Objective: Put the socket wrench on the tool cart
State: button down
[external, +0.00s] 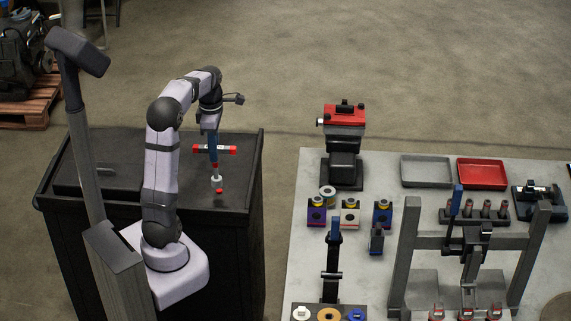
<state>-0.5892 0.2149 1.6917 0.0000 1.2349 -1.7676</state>
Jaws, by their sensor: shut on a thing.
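My gripper (211,128) is at the end of the bent arm, pointing down over the right part of the black tool cart (240,160). It is shut on the socket wrench (213,143), which hangs upright. The wrench shows a blue handle and a pale lower end, with red at the bottom. I cannot tell whether the lower end touches the cart top. The fingertips are too small to make out.
A grey workbench (305,200) stands to the right, across a gap. It holds a red-topped vise-like device (344,116), a grey tray (427,158), a red tray (482,160), a grey frame (405,250) and several small parts. A raised dark panel (97,176) covers the cart's left part.

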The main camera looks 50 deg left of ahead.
jog(key=p, duration=0.1)
send_over(216, 178)
jog(key=shift+w+a+f, duration=0.15)
jog(key=shift+f, duration=1.05)
jog(key=shift+w+a+f, duration=0.1)
jog(key=shift+a+f, duration=0.05)
jog(key=shift+f, duration=1.05)
jog(key=shift+f, duration=0.2)
jog(key=c, duration=1.7)
grip_release()
notch_tip(216, 178, up, 12)
jog(key=shift+r+b, duration=0.2)
jog(key=shift+b, duration=0.75)
